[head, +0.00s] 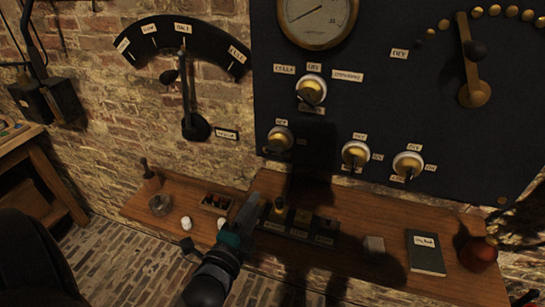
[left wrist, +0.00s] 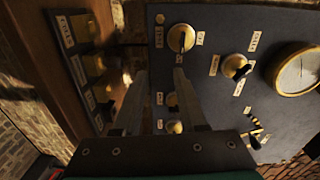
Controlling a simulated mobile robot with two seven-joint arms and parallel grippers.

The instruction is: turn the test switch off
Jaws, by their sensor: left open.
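The dark panel (head: 450,130) on the brick wall carries several round brass switches. One switch (head: 280,138) sits lower left, one (head: 355,154) lower middle and one (head: 408,165) lower right. The two on the right have small OFF and ON labels. Which one is the test switch I cannot read. My left gripper (head: 249,208) is low in front of the panel, over the shelf, apart from the switches. In the left wrist view its two fingers (left wrist: 160,80) are spread and empty, with a switch (left wrist: 181,38) beyond the tips. My right gripper is not seen.
A larger selector knob (head: 311,90) and a gauge (head: 317,18) sit higher on the panel; a brass lever (head: 470,70) is at right. The wooden shelf (head: 345,205) below bears a labelled box (head: 300,222), a dark book (head: 425,252) and a red round object (head: 478,252).

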